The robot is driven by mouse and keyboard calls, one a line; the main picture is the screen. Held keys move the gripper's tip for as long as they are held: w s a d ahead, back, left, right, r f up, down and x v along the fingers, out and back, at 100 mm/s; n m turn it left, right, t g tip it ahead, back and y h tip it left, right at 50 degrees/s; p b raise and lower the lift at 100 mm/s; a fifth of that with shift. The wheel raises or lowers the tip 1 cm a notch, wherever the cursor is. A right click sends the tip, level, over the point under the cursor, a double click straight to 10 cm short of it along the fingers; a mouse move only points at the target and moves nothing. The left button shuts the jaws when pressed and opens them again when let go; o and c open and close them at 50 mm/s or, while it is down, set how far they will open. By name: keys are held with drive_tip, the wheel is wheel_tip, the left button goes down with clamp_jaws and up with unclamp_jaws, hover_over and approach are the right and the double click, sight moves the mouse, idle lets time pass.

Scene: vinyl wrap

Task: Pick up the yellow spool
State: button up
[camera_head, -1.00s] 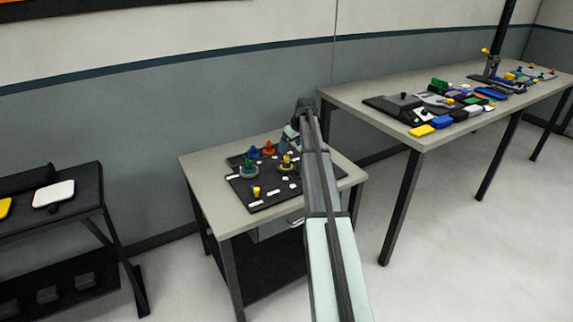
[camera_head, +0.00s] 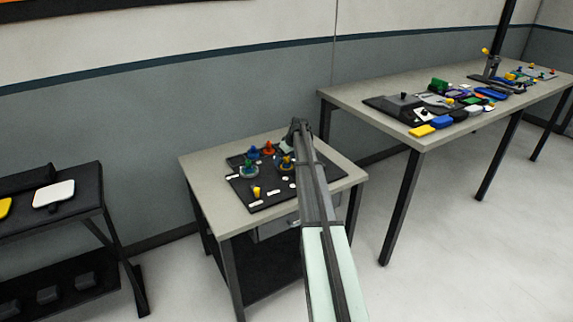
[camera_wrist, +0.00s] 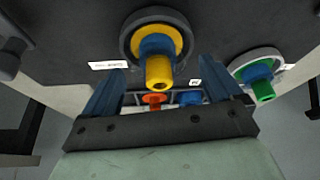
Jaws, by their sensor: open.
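The yellow spool (camera_wrist: 159,72) shows in the wrist view, with a blue collar and a yellow disc in a dark ring at its base. In the head view the yellow spool (camera_head: 286,160) stands on the black board (camera_head: 262,200) on the small table. My gripper (camera_wrist: 161,77) is open, its two blue fingers on either side of the yellow spool in the picture. I cannot tell whether they touch it or how far off they are. In the head view my arm's end is above the back of the board, and its fingers are not clear.
A green spool with a blue collar (camera_wrist: 262,86) stands right of the fingers in the wrist view. An orange spool (camera_wrist: 153,99) and a blue spool (camera_wrist: 190,98) show between the fingers. A smaller yellow piece (camera_head: 256,191) stands at the board's front. A longer table (camera_head: 345,97) is at right.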

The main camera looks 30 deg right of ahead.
drive_tip(key=c, duration=1.1)
